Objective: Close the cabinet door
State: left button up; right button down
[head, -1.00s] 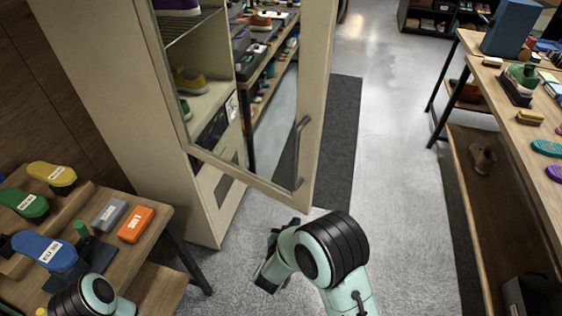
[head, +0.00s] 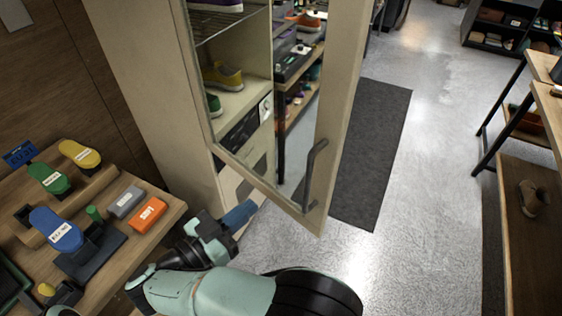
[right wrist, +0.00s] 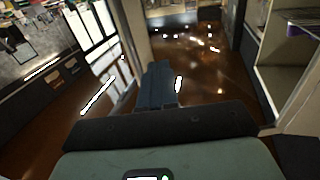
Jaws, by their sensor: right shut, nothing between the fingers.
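The cabinet (head: 150,90) is beige, with its framed glass door (head: 340,110) standing open. The door's dark handle (head: 314,175) is near the lower outer corner. My right gripper (head: 240,215) is shut and empty, just below and left of the door's bottom edge in the head view, fingers pointing up and right. In the right wrist view its blue fingers (right wrist: 160,85) are together, with cabinet shelves (right wrist: 290,75) at the right and a pale upright frame (right wrist: 134,30) at the left. I cannot tell whether the fingers touch the door. My left gripper is out of view.
A yellow shoe (head: 222,75) sits inside the cabinet. A dark mat (head: 370,150) lies right of the door, with open floor beyond. Another table stands far right.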

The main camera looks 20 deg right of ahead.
aim_at(303, 164)
jog(key=p+x, duration=0.1)
jog(key=x, duration=1.3)
jog(key=shift+d+f, duration=0.15)
jog(key=shift+d, duration=0.2)
jog(key=shift+w+d, duration=0.15)
jog(key=shift+d, duration=0.05)
jog(key=shift+w+d, duration=0.1)
jog(key=shift+d, duration=0.05)
